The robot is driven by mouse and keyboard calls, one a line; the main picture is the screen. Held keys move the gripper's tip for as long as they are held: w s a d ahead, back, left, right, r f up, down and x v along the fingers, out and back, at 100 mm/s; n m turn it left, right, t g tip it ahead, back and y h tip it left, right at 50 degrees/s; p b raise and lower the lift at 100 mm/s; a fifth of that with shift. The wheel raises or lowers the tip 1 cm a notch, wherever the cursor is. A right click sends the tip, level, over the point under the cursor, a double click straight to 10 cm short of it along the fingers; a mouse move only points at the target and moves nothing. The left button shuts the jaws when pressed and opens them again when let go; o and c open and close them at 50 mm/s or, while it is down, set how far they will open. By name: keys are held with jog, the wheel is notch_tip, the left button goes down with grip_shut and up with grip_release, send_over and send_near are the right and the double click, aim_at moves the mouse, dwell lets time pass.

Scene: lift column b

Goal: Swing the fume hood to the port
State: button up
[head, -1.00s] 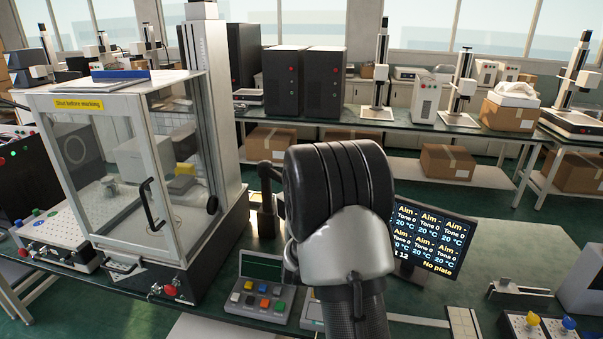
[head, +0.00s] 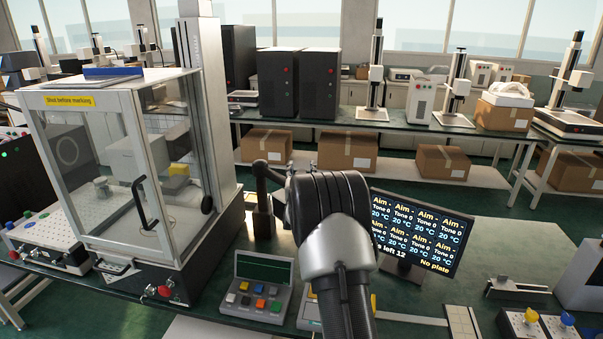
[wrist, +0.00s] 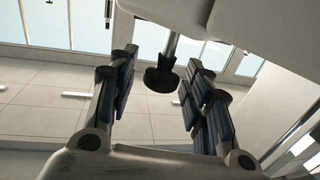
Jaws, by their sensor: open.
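My gripper (wrist: 161,60) is open in the wrist view. A dark rounded knob-like piece on a grey rod (wrist: 161,79) shows between its fingers, with gaps on both sides; I cannot tell whether it is part of the fume hood. In the head view my own wrist hides the gripper. A black post with a bent top (head: 263,205) stands on the bench just left of my wrist; it may be the fume hood's arm, its right end hidden behind my wrist.
A glazed cabinet (head: 58,101) labelled "Shut before marking" stands left, its door closed. A button panel (head: 259,289) sits in front of the post. A monitor (head: 418,232) reading "No plate" stands right of my arm. The green bench is clear behind the monitor.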

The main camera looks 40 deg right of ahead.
grip_shut()
dwell(0.7)
